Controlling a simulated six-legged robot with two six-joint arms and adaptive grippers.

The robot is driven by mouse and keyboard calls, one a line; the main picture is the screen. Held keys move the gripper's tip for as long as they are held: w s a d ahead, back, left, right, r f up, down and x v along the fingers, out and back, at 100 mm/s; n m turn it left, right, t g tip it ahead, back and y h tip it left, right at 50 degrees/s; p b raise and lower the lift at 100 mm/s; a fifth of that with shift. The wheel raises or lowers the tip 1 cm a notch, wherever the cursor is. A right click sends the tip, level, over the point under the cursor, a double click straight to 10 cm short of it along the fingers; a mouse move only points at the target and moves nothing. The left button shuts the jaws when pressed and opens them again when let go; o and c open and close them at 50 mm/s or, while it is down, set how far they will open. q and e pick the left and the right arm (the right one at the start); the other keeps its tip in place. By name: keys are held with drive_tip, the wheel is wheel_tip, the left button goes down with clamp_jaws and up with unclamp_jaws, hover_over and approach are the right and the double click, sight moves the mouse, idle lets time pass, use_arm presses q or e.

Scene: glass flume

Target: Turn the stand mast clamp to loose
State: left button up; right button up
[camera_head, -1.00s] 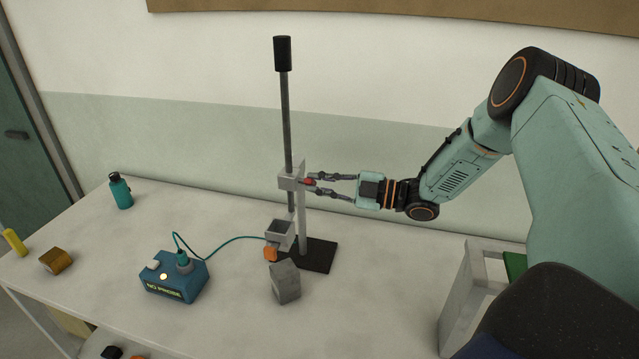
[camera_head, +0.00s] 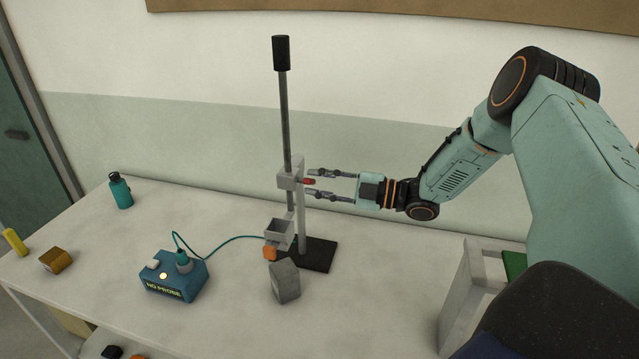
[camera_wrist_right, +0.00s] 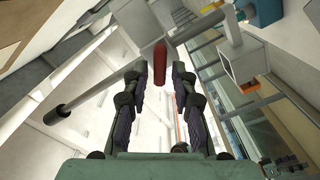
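The stand (camera_head: 301,215) has a mast (camera_head: 285,115) with a black top, rising from a dark base plate. The mast clamp (camera_head: 289,181) is a grey block partway up it, with a short red handle (camera_head: 309,181) pointing right. My right gripper (camera_head: 309,182) is open at the clamp, one finger above the handle and one below. In the right wrist view the red handle (camera_wrist_right: 160,62) lies between the two spread fingertips, with a gap on each side. The handle's loose or tight setting cannot be read. My left gripper is not in view.
A blue box reading "NO PROBE" (camera_head: 174,278) has a teal cable running towards a grey holder (camera_head: 279,233) on the stand. A grey block (camera_head: 285,282) stands in front. A teal bottle (camera_head: 120,190) is at the left. The table's front middle is clear.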

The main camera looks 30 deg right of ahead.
drive_tip(key=shift+o, duration=0.5)
drive_tip(key=shift+s+d, duration=0.25)
drive_tip(key=shift+d, duration=0.05)
drive_tip(key=v, duration=0.6)
drive_tip(key=shift+s, duration=0.3)
drive_tip(key=shift+s+d, duration=0.1)
drive_tip(key=shift+d, duration=0.05)
drive_tip(key=shift+x, duration=3.85)
